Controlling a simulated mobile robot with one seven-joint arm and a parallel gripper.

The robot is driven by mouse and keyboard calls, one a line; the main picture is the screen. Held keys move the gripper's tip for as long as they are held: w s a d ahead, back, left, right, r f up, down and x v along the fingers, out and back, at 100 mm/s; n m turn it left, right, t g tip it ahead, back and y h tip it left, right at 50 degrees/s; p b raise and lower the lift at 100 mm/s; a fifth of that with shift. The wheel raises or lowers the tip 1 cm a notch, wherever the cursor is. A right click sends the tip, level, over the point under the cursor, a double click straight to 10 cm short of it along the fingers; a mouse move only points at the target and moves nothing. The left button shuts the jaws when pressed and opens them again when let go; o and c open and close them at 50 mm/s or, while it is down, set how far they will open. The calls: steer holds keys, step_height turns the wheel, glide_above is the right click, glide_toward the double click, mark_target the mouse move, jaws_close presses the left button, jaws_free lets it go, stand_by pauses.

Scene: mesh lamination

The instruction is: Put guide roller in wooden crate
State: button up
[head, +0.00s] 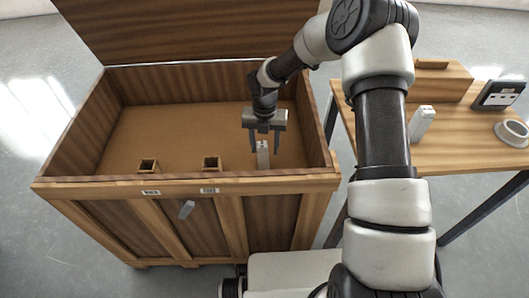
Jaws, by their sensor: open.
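The wooden crate (100,183) stands open at the left, its lid raised at the back. My gripper (264,147) is inside the crate's right part, pointing down with its two fingers apart. A small pale upright piece with dark marks on top (263,157) shows between and just below the fingertips, inside the crate. It may be the guide roller, but its shape is too small to be sure. I cannot tell whether the fingers touch it. Its lower end is hard to make out near the front wall.
A wooden table (455,130) at the right holds a white block (421,123), a wooden box (440,80), a dark-framed device (500,94) and a white ring-shaped part (512,133). The crate's middle floor is clear.

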step_height(320, 180, up, 6)
steer(key=shift+r+p, duration=0.2)
steer(key=shift+p, duration=0.4)
steer(key=shift+d+r, duration=0.1)
steer(key=shift+r, duration=0.3)
steer(key=s+d+r+m+t+h, duration=0.1)
steer(key=s+d+r+m, duration=0.3)
steer(key=r, duration=0.3)
steer(key=s+d+r+m+t, duration=0.1)
steer(key=s+r+m, duration=0.2)
steer(key=r+m, duration=0.4)
steer(key=s+d+r+m+t+h, duration=0.1)
steer(key=s+d+r+m, duration=0.3)
steer(key=r, duration=0.3)
steer(key=s+d+r+m+t+y, duration=0.1)
steer(key=s+r+m, duration=0.2)
steer(key=s+m, duration=0.5)
steer(key=s+d+r+m+t+y, duration=0.1)
steer(key=s+r+m, duration=0.3)
steer(key=s+m, duration=0.5)
steer(key=shift+r+m+t, duration=0.2)
steer(key=shift+m+t, duration=0.1)
steer(key=shift+m, duration=0.8)
